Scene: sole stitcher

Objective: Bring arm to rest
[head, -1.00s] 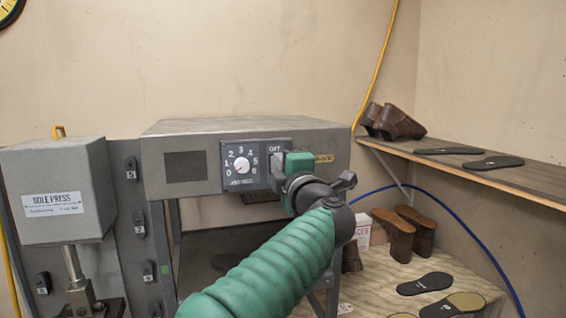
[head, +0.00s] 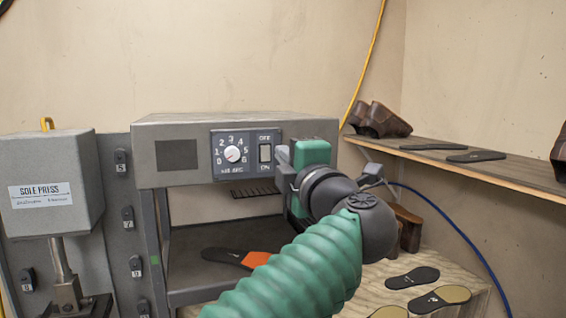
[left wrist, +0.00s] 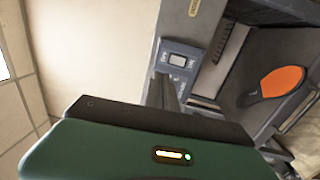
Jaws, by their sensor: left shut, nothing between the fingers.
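My left gripper (head: 283,165) is in front of the grey machine (head: 210,121), just right of its control panel. Its green arm comes up from the bottom of the head view. The fingers are shut and empty, beside the rocker switch (head: 265,153) marked OFF and ON; in the head view I cannot tell the gap. The left wrist view also shows the switch (left wrist: 178,60) beyond the fingers. The white dial (head: 232,154) with its number scale is left of the switch. An orange and black sole (head: 255,259) lies inside the machine's open lower bay. My right gripper is not in view.
The sole press (head: 48,185) stands at the left. A wooden shelf (head: 520,183) on the right holds brown shoes (head: 384,121) and dark soles (head: 477,156). More soles (head: 412,278) lie on the wooden top below. A blue hose runs along the right wall.

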